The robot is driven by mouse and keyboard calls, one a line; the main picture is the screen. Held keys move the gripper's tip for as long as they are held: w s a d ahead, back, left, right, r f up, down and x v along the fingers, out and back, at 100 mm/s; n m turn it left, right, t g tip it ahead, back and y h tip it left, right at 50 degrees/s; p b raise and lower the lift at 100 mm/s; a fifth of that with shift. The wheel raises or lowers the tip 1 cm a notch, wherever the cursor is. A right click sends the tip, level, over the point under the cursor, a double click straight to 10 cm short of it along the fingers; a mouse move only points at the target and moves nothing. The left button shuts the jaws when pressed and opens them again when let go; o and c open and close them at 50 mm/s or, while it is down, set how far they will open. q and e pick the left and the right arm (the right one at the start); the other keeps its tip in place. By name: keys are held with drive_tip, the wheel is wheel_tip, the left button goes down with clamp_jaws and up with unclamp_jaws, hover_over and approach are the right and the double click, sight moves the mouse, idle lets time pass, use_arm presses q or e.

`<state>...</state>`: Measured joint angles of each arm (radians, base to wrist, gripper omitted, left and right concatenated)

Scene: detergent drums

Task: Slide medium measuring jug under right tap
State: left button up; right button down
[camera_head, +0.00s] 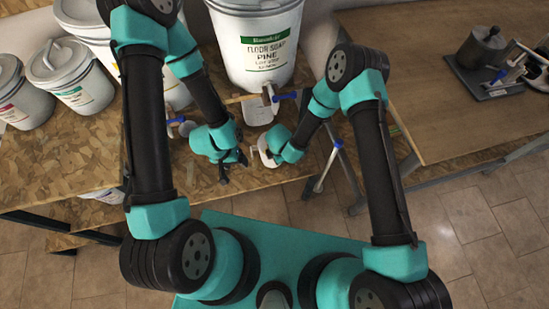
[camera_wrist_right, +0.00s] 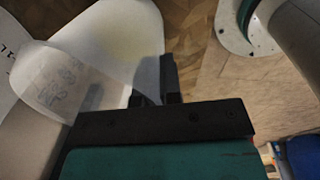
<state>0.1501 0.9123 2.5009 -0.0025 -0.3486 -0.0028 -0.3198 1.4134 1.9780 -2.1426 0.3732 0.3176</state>
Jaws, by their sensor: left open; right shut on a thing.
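My right gripper (camera_head: 274,154) is shut on a white measuring jug (camera_head: 265,146) near the bench's front edge. In the right wrist view the held jug (camera_wrist_right: 122,45) fills the upper middle, with a dark finger beside it. The right tap (camera_head: 267,90) has a blue handle and sits low on the pine floor soap drum (camera_head: 240,50). Another pale jug (camera_head: 258,112) stands below that tap. It seems to be the translucent jug with markings (camera_wrist_right: 55,82) in the right wrist view. My left gripper (camera_head: 235,168) is open and empty, left of the held jug.
Another blue-handled tap (camera_head: 178,121) is at the left, partly behind my left arm. Lidded white tubs (camera_head: 70,72) stand at the far left. A second table (camera_head: 430,100) at the right carries a dark pot (camera_head: 483,47) on a plate. Some bench around my left gripper is clear.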

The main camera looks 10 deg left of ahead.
drive_tip(key=shift+w+d, duration=0.2)
drive_tip(key=shift+d, duration=0.2)
drive_tip(key=c, duration=1.2)
unclamp_jaws()
drive_tip(key=shift+r, duration=0.1)
drive_tip(key=r, duration=1.1)
drive_tip(key=s+r, duration=0.1)
drive_tip(key=r, duration=0.5)
drive_tip(key=shift+d+r, duration=0.1)
drive_tip(key=shift+d, duration=0.25)
